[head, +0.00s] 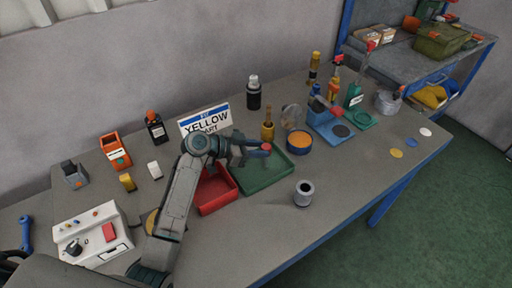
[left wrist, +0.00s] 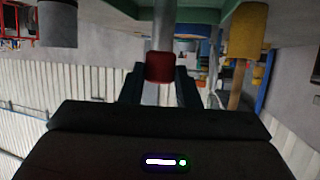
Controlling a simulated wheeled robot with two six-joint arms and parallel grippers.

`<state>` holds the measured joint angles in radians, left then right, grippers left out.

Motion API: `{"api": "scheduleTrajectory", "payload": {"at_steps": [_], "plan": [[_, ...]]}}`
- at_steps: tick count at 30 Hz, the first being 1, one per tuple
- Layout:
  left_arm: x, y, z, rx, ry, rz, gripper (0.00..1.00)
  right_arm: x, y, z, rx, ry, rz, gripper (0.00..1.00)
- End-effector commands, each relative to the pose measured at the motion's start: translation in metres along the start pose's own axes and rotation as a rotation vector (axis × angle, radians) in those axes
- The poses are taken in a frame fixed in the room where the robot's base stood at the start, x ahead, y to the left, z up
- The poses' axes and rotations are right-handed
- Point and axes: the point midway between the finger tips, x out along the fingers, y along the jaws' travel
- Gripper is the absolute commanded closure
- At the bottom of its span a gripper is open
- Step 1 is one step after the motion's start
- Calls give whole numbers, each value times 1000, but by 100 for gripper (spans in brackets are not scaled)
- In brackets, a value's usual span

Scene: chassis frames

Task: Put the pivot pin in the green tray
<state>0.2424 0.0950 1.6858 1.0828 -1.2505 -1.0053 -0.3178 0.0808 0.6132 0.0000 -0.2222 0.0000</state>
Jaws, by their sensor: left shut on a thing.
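The pivot pin (head: 266,147) shows a red end in the jaws of my left gripper (head: 258,153). In the left wrist view the red part of the pin (left wrist: 159,67) sits between the two dark fingers (left wrist: 160,88), with a pale grey shaft in line with it. My left gripper is shut on it. The green tray (head: 262,184) lies on the table, and the gripper appears above its back part, hiding some of it. I cannot tell the exact height. My right gripper is not in view.
A red tray (head: 219,204) adjoins the green tray on the left. A grey spool-like cylinder (head: 304,194) stands to its right. A wooden-handled tool (head: 268,131), an orange-filled blue bowl (head: 299,141) and a blue bin (head: 328,129) stand behind.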

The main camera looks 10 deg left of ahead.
Motion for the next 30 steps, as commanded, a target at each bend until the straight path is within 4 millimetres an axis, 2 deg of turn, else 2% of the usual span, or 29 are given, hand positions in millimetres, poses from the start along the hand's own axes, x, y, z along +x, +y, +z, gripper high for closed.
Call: {"api": "scheduleTrajectory", "payload": {"at_steps": [1,3,7,8,11,18,22,26,30], "plan": [[2,3,8,1,0,3,98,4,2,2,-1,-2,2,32],[2,3,8,4,1,5,98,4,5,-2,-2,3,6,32],[1,3,7,3,1,4,98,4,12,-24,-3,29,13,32],[1,3,7,3,0,5,67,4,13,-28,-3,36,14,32],[1,3,7,3,0,5,49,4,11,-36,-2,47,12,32],[1,3,7,3,0,4,49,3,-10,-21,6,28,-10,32],[-5,3,7,4,-1,3,49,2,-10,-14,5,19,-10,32],[-24,2,7,4,-4,2,49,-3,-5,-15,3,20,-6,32],[-54,2,7,6,-5,2,49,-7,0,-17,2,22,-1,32]]}}
